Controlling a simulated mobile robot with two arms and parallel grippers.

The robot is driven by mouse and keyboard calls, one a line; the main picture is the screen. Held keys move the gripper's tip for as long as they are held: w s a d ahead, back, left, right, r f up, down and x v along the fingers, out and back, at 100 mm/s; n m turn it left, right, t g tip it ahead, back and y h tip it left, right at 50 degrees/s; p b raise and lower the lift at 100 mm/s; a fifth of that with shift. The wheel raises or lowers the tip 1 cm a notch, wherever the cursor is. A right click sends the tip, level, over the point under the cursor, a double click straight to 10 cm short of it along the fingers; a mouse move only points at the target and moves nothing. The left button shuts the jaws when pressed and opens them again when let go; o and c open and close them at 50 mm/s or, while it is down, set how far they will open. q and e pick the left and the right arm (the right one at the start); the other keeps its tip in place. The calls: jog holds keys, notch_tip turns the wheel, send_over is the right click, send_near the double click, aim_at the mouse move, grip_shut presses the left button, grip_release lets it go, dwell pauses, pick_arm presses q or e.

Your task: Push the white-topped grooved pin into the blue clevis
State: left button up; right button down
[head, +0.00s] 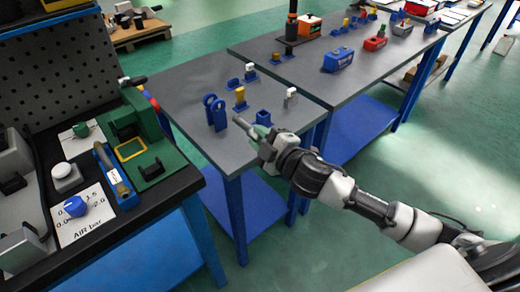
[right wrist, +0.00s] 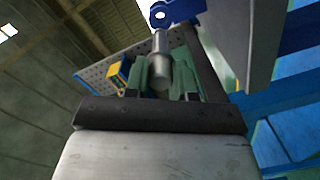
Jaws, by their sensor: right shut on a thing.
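The blue clevis (head: 215,112), with two upright lugs with round holes, stands near the left side of the grey table. It also shows at the top of the right wrist view (right wrist: 178,11). My right gripper (head: 262,138) is just right of it, shut on a grey metal pin (right wrist: 160,58). The pin (head: 241,124) points left toward the clevis. In the wrist view its far end appears close below a clevis lug; I cannot tell whether they touch. No white top or groove can be made out on the held pin. My left gripper is not in view.
A small blue socket (head: 263,118) stands close beside the gripper. A white-topped piece (head: 291,96), a yellow-topped piece (head: 240,97) and another white-topped piece (head: 250,71) stand behind. A black workbench (head: 150,195) is at left. The table's front is clear.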

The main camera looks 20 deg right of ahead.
aim_at(238, 122)
jog(key=shift+f, duration=0.3)
jog(key=shift+s, duration=0.15)
jog(key=shift+r, duration=0.1)
jog(key=shift+w+a, duration=0.15)
jog(key=shift+w, duration=0.2)
jog(key=shift+p+x, duration=0.35)
jog(key=shift+x, duration=2.2)
jog(key=shift+r, duration=0.1)
jog(key=shift+x, duration=2)
jog(key=shift+x, duration=2)
